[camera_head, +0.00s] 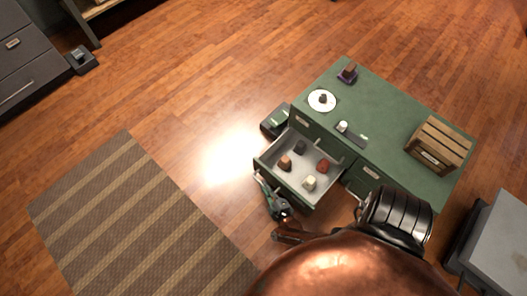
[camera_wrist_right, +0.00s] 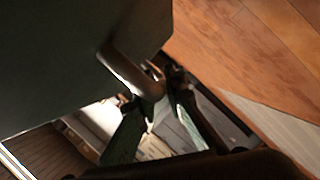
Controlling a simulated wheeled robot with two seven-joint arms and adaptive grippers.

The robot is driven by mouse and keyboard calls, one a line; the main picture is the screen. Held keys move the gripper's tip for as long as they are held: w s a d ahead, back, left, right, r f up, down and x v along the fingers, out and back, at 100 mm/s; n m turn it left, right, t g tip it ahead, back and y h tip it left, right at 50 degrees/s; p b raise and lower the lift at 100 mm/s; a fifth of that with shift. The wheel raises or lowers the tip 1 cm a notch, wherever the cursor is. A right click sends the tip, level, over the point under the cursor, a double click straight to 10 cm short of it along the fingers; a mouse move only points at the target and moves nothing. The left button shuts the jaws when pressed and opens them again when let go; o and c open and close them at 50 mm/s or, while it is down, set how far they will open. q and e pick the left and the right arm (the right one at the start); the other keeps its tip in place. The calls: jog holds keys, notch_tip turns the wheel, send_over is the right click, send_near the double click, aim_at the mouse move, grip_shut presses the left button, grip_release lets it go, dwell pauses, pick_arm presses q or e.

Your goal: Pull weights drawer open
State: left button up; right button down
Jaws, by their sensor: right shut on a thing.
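The green weights drawer (camera_head: 278,148) is pulled well out of the green cabinet (camera_head: 382,133) in the head view. Several small weights in dark, reddish, orange-brown and pale tones lie in its light grey tray. My right gripper (camera_head: 270,196) is at the drawer's front, shut on the drawer's handle. In the right wrist view, the curved metal handle (camera_wrist_right: 128,72) runs from the dark drawer front to between my right gripper's fingers (camera_wrist_right: 155,98). My copper-coloured arm hides part of the cabinet's lower front. My left gripper is not in view.
A wooden crate (camera_head: 438,146), a white plate (camera_head: 322,101) and small items stand on the cabinet top. A striped rug (camera_head: 130,220) lies to the left. A grey unit (camera_head: 497,250) stands at right. Open wood floor (camera_head: 190,90) lies behind and left of the drawer.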

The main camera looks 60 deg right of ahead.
jog(key=c, duration=2)
grip_release()
